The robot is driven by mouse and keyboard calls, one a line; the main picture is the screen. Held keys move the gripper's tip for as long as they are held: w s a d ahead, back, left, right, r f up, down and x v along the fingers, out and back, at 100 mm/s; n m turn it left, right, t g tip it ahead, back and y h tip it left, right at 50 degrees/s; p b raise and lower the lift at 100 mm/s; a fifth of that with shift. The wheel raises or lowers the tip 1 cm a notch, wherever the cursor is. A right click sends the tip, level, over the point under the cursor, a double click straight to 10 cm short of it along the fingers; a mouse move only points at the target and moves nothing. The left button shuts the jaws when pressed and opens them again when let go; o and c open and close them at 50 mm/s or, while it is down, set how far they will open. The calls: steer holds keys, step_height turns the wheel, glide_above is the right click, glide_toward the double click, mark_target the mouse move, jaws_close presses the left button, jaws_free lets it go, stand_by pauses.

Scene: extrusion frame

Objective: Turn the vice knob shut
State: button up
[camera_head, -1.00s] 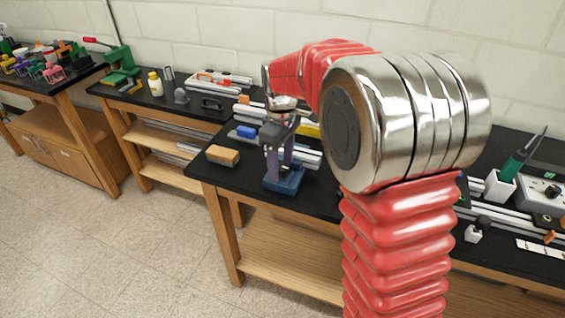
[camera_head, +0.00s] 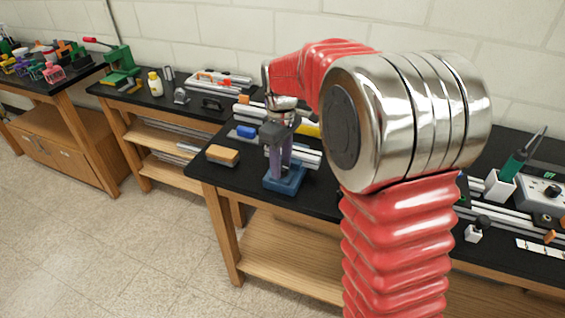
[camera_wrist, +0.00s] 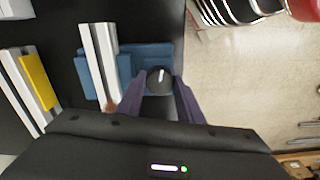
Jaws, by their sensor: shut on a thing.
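The blue vice (camera_head: 285,181) stands near the left end of the near black bench top. In the wrist view its blue body (camera_wrist: 150,52) shows under my gripper, with a silver extrusion bar (camera_wrist: 98,50) lying across its left part. The vice knob (camera_wrist: 158,79) is round and black with a white pointer mark facing about upward in the wrist view. My gripper (camera_wrist: 160,84) has purple fingers, one on each side of the knob, and is shut on it from above. In the head view my gripper (camera_head: 279,160) hides the knob.
An orange-topped block (camera_head: 222,155) and a blue block (camera_head: 246,131) lie left of and behind the vice. A tool holder (camera_head: 499,187) stands to the right. The floor is open in front.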

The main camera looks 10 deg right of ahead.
steer(key=shift+m, duration=0.9)
steer(key=o, duration=1.1)
steer(key=shift+c, duration=0.2)
step_height(320, 180, up, 14)
steer(key=shift+f, duration=0.15)
